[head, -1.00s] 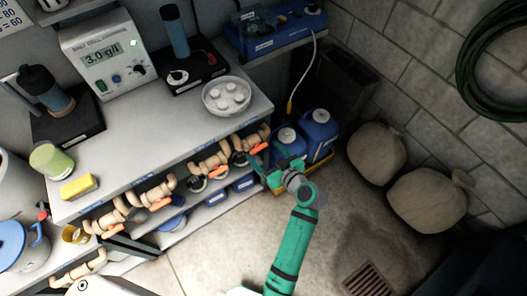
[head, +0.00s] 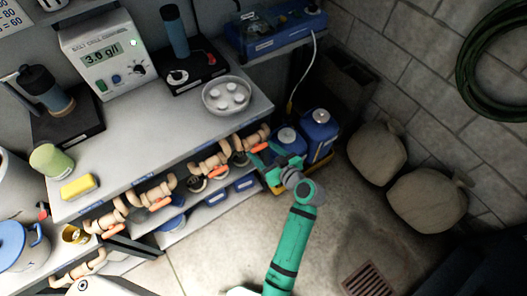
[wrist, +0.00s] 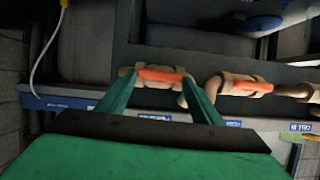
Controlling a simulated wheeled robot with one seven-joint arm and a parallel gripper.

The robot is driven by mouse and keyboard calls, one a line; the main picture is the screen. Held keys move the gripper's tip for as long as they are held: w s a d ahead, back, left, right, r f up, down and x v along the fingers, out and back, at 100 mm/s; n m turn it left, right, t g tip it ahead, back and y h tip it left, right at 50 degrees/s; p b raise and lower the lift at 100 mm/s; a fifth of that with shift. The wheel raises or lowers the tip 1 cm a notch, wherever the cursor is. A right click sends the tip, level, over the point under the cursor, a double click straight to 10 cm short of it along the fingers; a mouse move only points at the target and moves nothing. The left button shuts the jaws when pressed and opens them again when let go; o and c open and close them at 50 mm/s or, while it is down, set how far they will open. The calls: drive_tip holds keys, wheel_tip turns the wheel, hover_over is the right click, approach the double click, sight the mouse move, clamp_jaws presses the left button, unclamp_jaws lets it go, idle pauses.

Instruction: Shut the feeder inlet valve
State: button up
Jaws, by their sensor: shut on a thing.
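A row of tan pipe valves with orange lever handles runs along the front of the bench, below its top. My gripper (head: 259,154) is at the right-end valve (head: 250,137) in the head view. In the wrist view its two green fingers (wrist: 158,92) stand on either side of that valve's orange handle (wrist: 160,74), shut on it. The handle lies roughly along the tan pipe body (wrist: 127,74). The label under it is too small to read, so I cannot tell by name which valve is the feeder inlet valve.
Neighbouring valves have orange handles too, the closest one (wrist: 252,86) just right in the wrist view. Sacks (head: 376,150) lie by the wall. The floor around the drain grate (head: 370,279) is clear.

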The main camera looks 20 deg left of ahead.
drive_tip(key=m, duration=0.1)
drive_tip(key=m+g+y, duration=0.1)
drive_tip(key=m, duration=0.1)
drive_tip(key=shift+w+d+g+y, duration=0.25)
drive_tip(key=shift+w+g+y, duration=0.05)
drive_tip(key=shift+w, duration=0.05)
drive_tip(key=m, duration=0.1)
drive_tip(key=m+y, duration=0.1)
drive_tip(key=shift+w+d+f+m+g, duration=0.2)
drive_tip(key=shift+m+g, duration=0.1)
drive_tip(key=shift+g, duration=0.1)
drive_tip(key=m+y, duration=0.1)
drive_tip(key=m+g+y, duration=0.1)
drive_tip(key=m, duration=0.1)
drive_tip(key=shift+d+f+m, duration=0.1)
drive_tip(key=shift+f+m, duration=0.2)
drive_tip(key=m+y, duration=0.1)
drive_tip(key=m, duration=0.1)
drive_tip(key=m+y, duration=0.1)
drive_tip(key=m, duration=0.1)
drive_tip(key=shift+w+f, duration=0.1)
drive_tip(key=shift+f, duration=0.2)
drive_tip(key=o, duration=1.1)
drive_tip(key=shift+c, duration=0.2)
